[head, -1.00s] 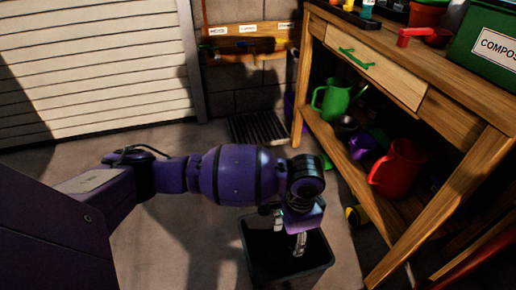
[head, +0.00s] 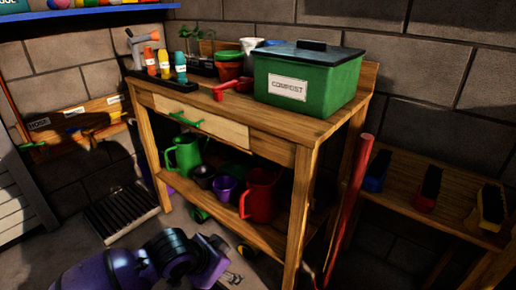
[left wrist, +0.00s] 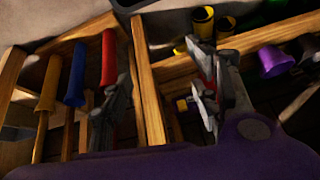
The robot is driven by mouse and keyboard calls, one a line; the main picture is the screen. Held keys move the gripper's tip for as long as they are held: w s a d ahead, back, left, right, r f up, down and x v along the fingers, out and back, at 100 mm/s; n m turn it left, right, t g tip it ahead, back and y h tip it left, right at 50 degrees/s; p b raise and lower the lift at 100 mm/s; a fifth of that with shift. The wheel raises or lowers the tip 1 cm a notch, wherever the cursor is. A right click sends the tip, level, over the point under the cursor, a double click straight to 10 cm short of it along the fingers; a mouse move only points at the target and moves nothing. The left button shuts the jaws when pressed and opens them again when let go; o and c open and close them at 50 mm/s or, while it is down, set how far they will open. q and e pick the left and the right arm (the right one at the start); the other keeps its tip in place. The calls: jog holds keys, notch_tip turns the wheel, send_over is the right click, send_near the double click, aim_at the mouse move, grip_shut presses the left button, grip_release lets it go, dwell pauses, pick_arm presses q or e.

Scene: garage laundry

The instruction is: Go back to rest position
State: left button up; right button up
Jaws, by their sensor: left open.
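My left arm, purple with dark joints, comes in low at the bottom left of the head view. My left gripper (head: 232,279) is near the bottom edge, partly cut off, over the floor in front of the workbench (head: 235,116). In the left wrist view its two fingers stand wide apart, and the gripper (left wrist: 160,100) is open with nothing between the fingertips. Wooden framing shows behind the fingers. My right gripper is not in view.
A green compost box (head: 309,86) stands on the bench top. A green jug (head: 184,155) and a red jug (head: 260,197) stand on its lower shelf. A red pole (head: 349,205) leans at the bench's right end. Bare floor (head: 65,248) lies left.

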pick_arm(q)
jog(key=s+r+n+t+h+p, duration=0.2)
jog(key=s+r+t+p, duration=0.2)
jog(key=s+r+p, duration=0.85)
pick_arm(e)
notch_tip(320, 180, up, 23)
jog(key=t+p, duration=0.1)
jog(key=p, duration=1.1)
pick_arm(q)
jog(key=s+a+r+n+y+p, duration=0.1)
jog(key=s+a+r+n+p, duration=0.1)
jog(key=s, duration=0.8)
jog(key=s+a+r+n+y+p, duration=0.2)
jog(key=s+a+r+p, duration=0.2)
jog(key=s+p, duration=0.3)
jog(key=s+a+r+n+y+p, duration=0.2)
jog(key=s+a+r+p, duration=0.2)
jog(key=s, duration=0.9)
jog(key=shift+a+n+p, duration=0.3)
jog(key=shift+a, duration=0.3)
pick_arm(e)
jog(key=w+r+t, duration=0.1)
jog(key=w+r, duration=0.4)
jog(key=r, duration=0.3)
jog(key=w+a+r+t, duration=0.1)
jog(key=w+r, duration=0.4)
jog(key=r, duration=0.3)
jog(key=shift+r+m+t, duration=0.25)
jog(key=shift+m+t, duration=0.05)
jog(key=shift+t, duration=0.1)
